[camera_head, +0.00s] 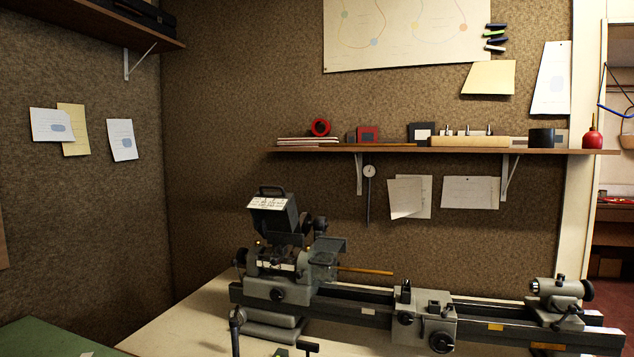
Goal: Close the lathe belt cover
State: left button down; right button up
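The lathe (350,303) stands on the pale bench against the brown wall. Its belt cover (272,213) is a dark grey hood with a black handle on top and a white label plate. The cover is tilted up and open above the headstock (272,285), and the pulley area (277,259) beneath it is exposed. A clear guard (327,258) sits just right of the headstock, near a wood-coloured rod (365,272) that extends to the right. Neither of my grippers shows in the head view.
A shelf (400,151) above the lathe holds boxes, a tape roll and a red oil bottle (592,135). Dark levers (236,325) stand in front of the headstock. The bench surface (185,318) left of the lathe is bare. A green surface (45,338) lies at lower left.

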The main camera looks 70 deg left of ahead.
aim_at(279, 210)
jog(key=u, duration=0.25)
jog(key=i, duration=0.75)
jog(key=u, duration=1.1)
jog(key=i, duration=0.45)
jog(key=u, duration=0.45)
